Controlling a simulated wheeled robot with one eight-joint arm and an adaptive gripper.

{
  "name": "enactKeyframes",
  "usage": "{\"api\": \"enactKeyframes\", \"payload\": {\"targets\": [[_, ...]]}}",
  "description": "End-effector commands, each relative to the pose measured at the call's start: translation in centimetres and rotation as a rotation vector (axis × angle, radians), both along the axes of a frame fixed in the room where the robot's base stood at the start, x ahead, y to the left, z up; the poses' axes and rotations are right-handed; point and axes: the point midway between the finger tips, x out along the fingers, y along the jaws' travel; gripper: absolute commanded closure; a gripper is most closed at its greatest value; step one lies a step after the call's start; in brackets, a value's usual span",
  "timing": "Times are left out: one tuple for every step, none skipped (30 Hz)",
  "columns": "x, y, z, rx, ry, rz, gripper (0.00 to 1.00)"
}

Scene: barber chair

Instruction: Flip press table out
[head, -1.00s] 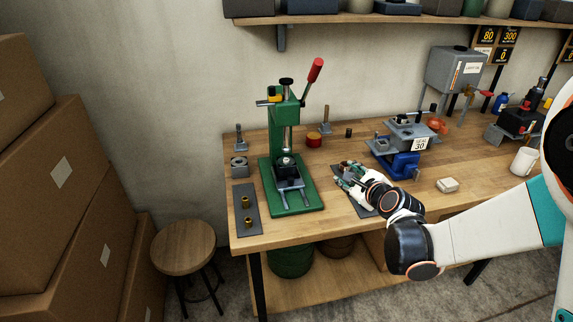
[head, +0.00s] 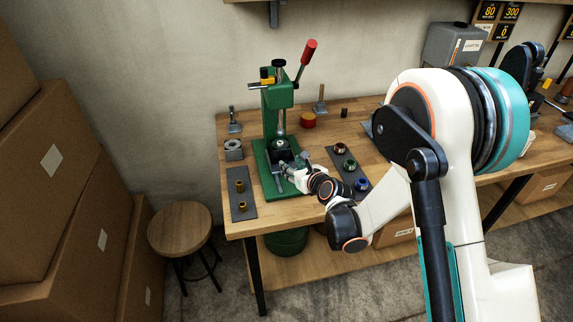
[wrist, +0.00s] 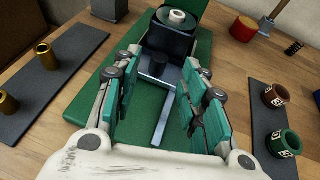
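The green arbor press (head: 278,97) stands on the left part of the workbench, with its red-tipped lever (head: 308,50) raised. Its dark press table (wrist: 165,43) sits below the ram and carries a pale ring (wrist: 176,18). A short dark knob (wrist: 158,65) stands at the table's front edge. A grey rail (wrist: 162,118) runs forward over the green base. My gripper (wrist: 160,66) is open in front of the table, its fingers spread on either side of the knob, with a visible gap between them. In the head view, my gripper (head: 290,171) partly hides the table's front.
A dark mat with brass bushings (head: 240,186) lies left of the press. Another mat with several coloured rings (head: 350,165) lies close on the right. A red tin (head: 308,120) stands behind. A stool (head: 180,228) and cardboard boxes (head: 55,180) fill the floor at left.

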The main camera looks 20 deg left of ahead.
Motion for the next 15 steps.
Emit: {"api": "enactKeyframes", "payload": {"targets": [[0.7,0.7,-0.6,0.000,0.000,0.001,0.60],[1.0,1.0,-0.7,0.000,0.000,0.001,0.60],[1.4,1.5,-1.0,0.000,0.000,0.001,0.60],[1.7,1.8,-1.1,0.000,0.000,0.001,0.60],[2.0,2.1,-1.3,0.000,0.000,0.002,0.60],[2.3,2.4,-1.5,-0.001,0.001,0.002,0.60],[2.6,2.6,-1.6,-0.001,0.000,0.001,0.60],[2.7,2.8,-1.7,-0.001,0.000,0.001,0.60],[3.0,3.0,-1.8,-0.001,0.000,0.001,0.60],[3.1,3.1,-1.9,-0.001,0.000,0.001,0.60],[3.2,3.2,-1.9,-0.001,0.000,0.001,0.60],[3.4,3.3,-2.0,-0.001,0.000,0.000,0.60],[3.4,3.4,-2.0,-0.001,0.001,0.000,0.60],[3.5,3.4,-2.0,-0.001,0.001,0.000,0.60],[3.5,3.4,-2.0,-0.001,0.000,0.000,0.60]]}}
